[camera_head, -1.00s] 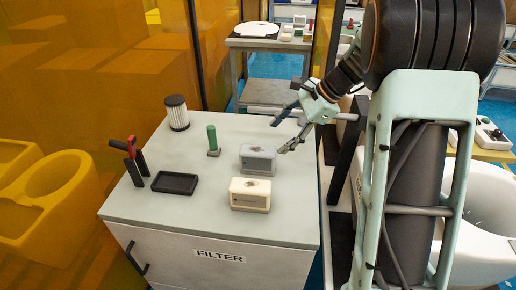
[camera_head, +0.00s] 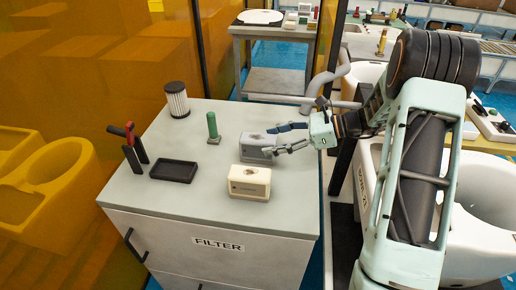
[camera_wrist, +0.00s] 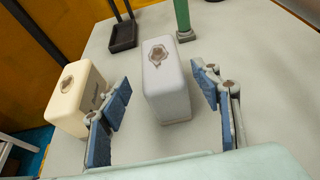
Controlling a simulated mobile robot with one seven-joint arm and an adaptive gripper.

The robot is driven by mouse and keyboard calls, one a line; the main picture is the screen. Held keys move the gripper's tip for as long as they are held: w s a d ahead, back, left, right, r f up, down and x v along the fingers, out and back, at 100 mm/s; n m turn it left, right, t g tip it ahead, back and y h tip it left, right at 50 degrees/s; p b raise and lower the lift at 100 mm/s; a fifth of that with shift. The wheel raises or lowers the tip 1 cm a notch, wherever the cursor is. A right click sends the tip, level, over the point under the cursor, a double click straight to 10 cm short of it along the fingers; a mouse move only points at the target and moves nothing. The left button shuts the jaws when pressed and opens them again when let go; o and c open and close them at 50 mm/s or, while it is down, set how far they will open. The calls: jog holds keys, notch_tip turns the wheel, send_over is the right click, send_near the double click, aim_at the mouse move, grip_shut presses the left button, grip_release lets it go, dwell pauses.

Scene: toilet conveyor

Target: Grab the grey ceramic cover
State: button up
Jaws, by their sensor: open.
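The grey ceramic cover (camera_head: 256,147) is a small rounded box with a dark patch on top. It stands upright on the cabinet top, beyond a similar cream cover (camera_head: 249,181). My gripper (camera_head: 282,137) is open at the grey cover's right side. In the wrist view the grey cover (camera_wrist: 167,82) lies ahead between the two blue-padded fingers of my gripper (camera_wrist: 160,108), with gaps on both sides. The cream cover (camera_wrist: 76,98) is just left of the left finger there. Whether the fingers reach past the grey cover's near face is hard to tell.
On the cabinet top (camera_head: 150,205) stand a green-handled post (camera_head: 212,126), a white cylindrical filter (camera_head: 177,99), a black tray (camera_head: 174,171) and a red-and-black tool (camera_head: 133,148). A grey pipe (camera_head: 325,80) runs behind my gripper. The front left of the top is clear.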

aim_at(258, 142)
jog(key=x, duration=0.5)
jog(key=shift+w, duration=0.2)
jog(key=shift+c, duration=0.3)
jog(key=c, duration=1.5)
jog(key=shift+o, duration=0.2)
